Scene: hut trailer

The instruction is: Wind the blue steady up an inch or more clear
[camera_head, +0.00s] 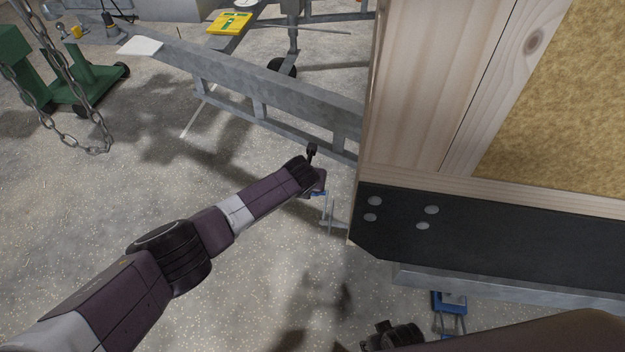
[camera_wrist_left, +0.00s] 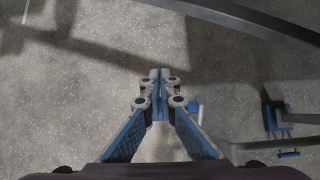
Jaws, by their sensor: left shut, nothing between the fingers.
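My left gripper (camera_head: 320,189) is low beside the trailer's front corner; only part of it shows in the head view. In the left wrist view its blue-padded fingers (camera_wrist_left: 160,78) are shut together and empty, pointing at the floor. A pale grey cranked bar (camera_head: 331,214) stands just beyond it near the trailer corner. A blue steady (camera_head: 448,303) shows under the trailer's edge at lower right. Blue parts (camera_wrist_left: 276,117) stand at right in the left wrist view. Foot clearance cannot be told.
The wooden trailer wall (camera_head: 430,85) and black corner panel (camera_head: 465,228) close off the right. A grey steel frame (camera_head: 270,95) runs behind my left arm. A chain (camera_head: 60,95) hangs at left. Speckled floor left of my arm is open. My right wrist (camera_head: 395,337) shows at the bottom.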

